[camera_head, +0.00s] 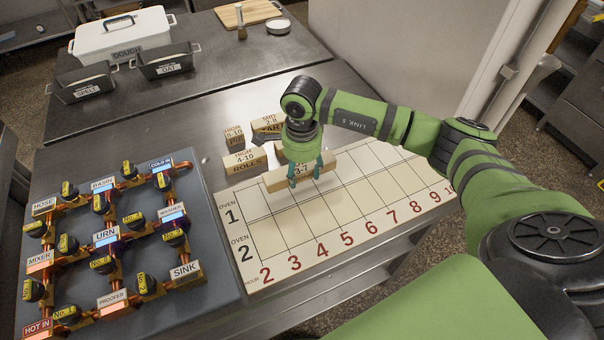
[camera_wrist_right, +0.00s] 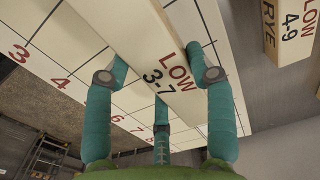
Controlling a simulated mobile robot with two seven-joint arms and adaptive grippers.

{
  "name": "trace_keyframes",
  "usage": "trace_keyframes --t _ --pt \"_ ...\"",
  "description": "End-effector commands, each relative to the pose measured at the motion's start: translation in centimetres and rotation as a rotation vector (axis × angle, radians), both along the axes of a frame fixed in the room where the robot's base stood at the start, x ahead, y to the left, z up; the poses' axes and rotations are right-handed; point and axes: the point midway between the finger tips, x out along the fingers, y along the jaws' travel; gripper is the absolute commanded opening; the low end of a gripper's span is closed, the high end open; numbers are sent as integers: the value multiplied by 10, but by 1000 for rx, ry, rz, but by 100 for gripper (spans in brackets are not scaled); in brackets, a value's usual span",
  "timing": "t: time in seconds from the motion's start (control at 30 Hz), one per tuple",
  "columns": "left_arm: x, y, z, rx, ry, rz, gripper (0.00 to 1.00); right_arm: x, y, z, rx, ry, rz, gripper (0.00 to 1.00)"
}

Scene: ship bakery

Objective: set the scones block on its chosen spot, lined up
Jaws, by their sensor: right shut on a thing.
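The block in my right gripper (camera_head: 304,181) is a long pale wooden piece (camera_head: 303,171); in the right wrist view (camera_wrist_right: 145,48) its label reads LOW 3-7. Its name is out of sight. My right gripper's teal fingers are shut on its long sides; they show in the wrist view too (camera_wrist_right: 158,75). The block is over the upper row, oven 1, of the white oven board (camera_head: 385,205), toward the left part. It looks roughly along the row; whether it touches the board I cannot tell. My left gripper is out of view.
A ROLLS block (camera_head: 245,162) stands just left of the held block, with other labelled blocks (camera_head: 268,124) behind. The rye block (camera_wrist_right: 292,30) shows in the wrist view. A pipe and valve panel (camera_head: 215,262) lies left. The board's right side is bare.

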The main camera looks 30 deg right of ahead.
Motion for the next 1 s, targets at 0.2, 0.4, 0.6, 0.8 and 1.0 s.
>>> trace_keyframes --t 0.2,0.4,0.6,0.8,1.0 --pt "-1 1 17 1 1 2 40 -1 0 -28 1 3 1 17" --pt "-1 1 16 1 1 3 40 -1 0 -33 1 0 3 17" --pt "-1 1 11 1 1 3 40 -1 0 -37 1 0 2 17" --pt "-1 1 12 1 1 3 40 -1 -1 -36 0 1 2 79" --pt "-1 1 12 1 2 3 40 -1 -1 -36 0 1 2 79"
